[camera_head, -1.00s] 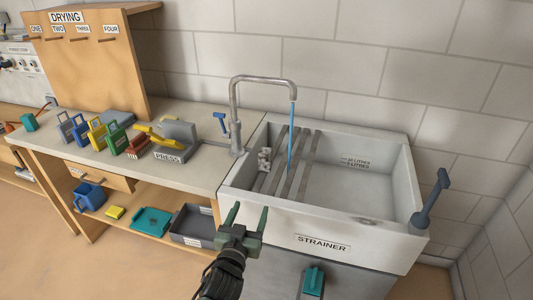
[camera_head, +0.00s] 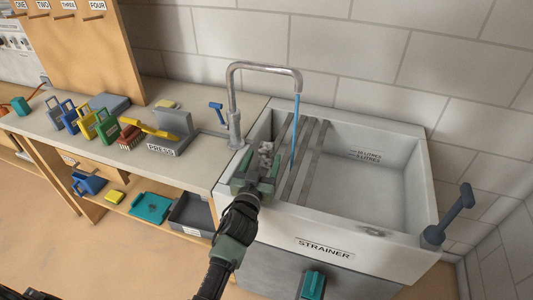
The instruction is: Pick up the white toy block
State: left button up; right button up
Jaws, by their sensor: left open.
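A small whitish-grey, blocky piece (camera_head: 266,151) stands at the left side of the sink, by the strainer bars; it looks like the white toy block, but its shape is hard to make out. My left gripper (camera_head: 256,174) reaches over the sink's front left rim with its fingers apart. The piece shows just beyond and between the fingertips, and its lower part is hidden by the gripper. I cannot tell whether the fingers touch it. My right gripper is not in view.
The sink (camera_head: 420,190) has a tall faucet (camera_head: 232,95) with a blue stream close to the right of my gripper. A blue-grey lever (camera_head: 450,215) is at its right. The counter at left holds a press (camera_head: 175,130), a brush (camera_head: 130,137) and several coloured jugs.

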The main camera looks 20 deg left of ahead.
pick_arm(q)
jog(key=shift+w, duration=0.75)
jog(key=shift+w+f, duration=0.1)
jog(key=shift+w, duration=0.15)
jog(key=shift+a, duration=0.1)
grip_shut()
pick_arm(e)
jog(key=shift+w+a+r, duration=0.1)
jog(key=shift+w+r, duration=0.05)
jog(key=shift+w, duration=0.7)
